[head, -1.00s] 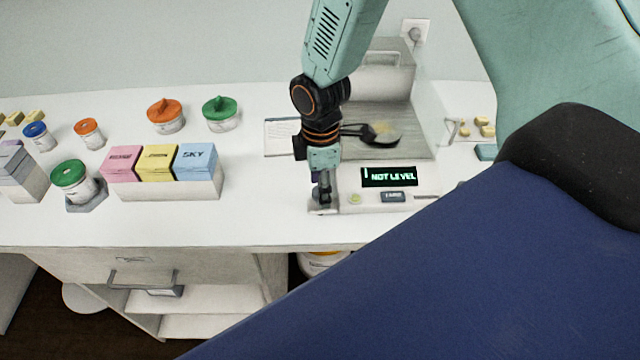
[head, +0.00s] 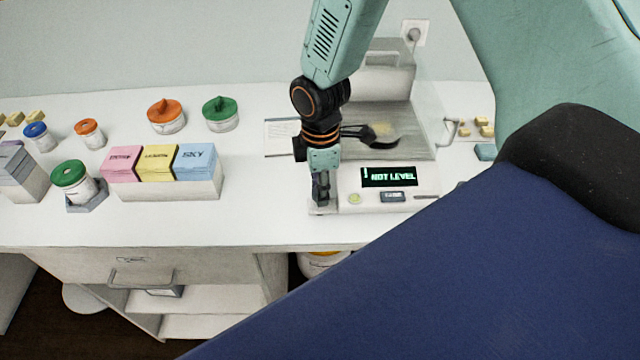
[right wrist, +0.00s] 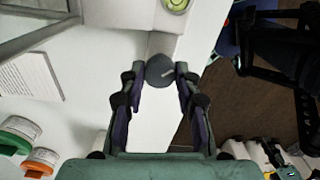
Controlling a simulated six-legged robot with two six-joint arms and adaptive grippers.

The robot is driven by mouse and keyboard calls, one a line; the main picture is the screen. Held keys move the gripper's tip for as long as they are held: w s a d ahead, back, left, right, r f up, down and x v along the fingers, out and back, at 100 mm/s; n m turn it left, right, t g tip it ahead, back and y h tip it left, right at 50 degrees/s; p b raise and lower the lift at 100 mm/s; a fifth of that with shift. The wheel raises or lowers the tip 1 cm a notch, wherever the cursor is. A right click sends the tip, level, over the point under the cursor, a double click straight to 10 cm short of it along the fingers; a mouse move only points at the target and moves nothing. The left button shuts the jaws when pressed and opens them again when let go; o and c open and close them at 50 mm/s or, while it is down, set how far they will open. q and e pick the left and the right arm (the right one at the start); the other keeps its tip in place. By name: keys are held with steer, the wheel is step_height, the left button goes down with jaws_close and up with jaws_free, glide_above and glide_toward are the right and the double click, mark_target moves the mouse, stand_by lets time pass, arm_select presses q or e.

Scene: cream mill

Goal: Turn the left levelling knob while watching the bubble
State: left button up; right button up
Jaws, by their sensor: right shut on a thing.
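The balance (head: 428,190) stands on the white counter, and its display (head: 388,176) reads "NOT LEVEL". The round bubble level (head: 354,198), yellow-green, is on its front left; it also shows cut off at the top of the right wrist view (right wrist: 176,4). The bubble's exact place is too small to tell. My right gripper (head: 320,203) points down at the balance's front left corner. In the right wrist view its fingers are shut on the dark grey round left levelling knob (right wrist: 160,70). The knob is hidden in the head view. My left gripper is out of view.
Left of the balance stands a holder with pink, yellow and blue boxes (head: 157,163). Jars with orange (head: 165,112) and green (head: 220,110) lids stand behind. A printed card (head: 282,134) lies beside the balance. Counter between boxes and balance is clear.

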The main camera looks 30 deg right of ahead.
steer(key=shift+r+m+p, duration=0.15)
steer(key=shift+m+p, duration=0.15)
steer(key=shift+p, duration=0.25)
steer(key=shift+w, duration=0.1)
steer(key=o, duration=1.1)
steer(key=shift+o, duration=0.2)
step_height(320, 180, up, 12)
